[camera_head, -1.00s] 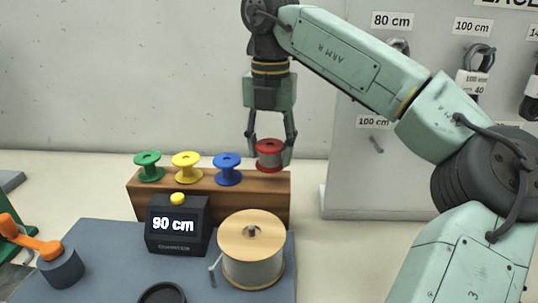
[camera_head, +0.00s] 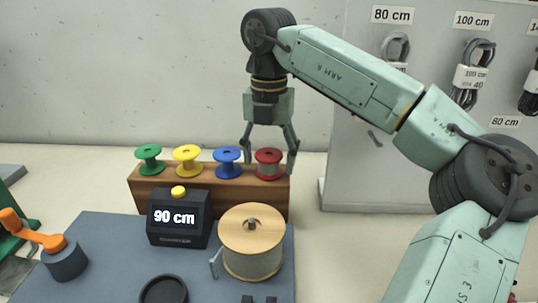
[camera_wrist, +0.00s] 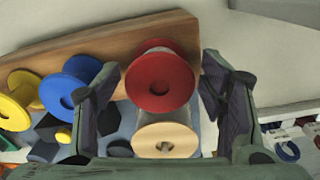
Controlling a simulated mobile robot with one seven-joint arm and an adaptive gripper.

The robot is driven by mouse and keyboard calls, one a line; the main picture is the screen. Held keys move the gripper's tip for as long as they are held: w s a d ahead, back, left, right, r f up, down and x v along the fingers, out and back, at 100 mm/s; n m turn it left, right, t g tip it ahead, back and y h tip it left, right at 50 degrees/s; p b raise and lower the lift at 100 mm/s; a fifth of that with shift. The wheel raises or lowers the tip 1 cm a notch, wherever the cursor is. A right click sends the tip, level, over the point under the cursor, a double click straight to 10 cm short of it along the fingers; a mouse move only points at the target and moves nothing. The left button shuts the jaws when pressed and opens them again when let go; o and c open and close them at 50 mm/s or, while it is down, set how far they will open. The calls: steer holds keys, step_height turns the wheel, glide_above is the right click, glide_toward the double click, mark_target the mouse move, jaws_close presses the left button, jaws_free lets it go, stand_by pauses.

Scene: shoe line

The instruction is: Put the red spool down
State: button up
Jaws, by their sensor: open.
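The red spool (camera_head: 269,163), with grey line wound on it, stands upright at the right end of the wooden rack (camera_head: 205,195). It also shows in the wrist view (camera_wrist: 160,82), between the two fingers. My gripper (camera_head: 270,166) is open around the red spool, with a finger on each side and gaps between fingers and flanges in the wrist view (camera_wrist: 158,95). The blue spool (camera_head: 228,162), yellow spool (camera_head: 188,160) and green spool (camera_head: 150,159) stand in a row to its left on the same rack.
In front of the rack are a black counter reading 90 cm (camera_head: 178,218) and a large wooden-flanged spool (camera_head: 251,242) on a grey-blue mat (camera_head: 105,240). An orange crank (camera_head: 38,236) is at left. A grey panel with hanging coils (camera_head: 400,185) stands at right.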

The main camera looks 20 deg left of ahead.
mark_target(269, 153)
step_height(269, 153, up, 12)
steer(key=p, duration=0.2)
steer(key=shift+r, duration=0.2)
stand_by(0.3)
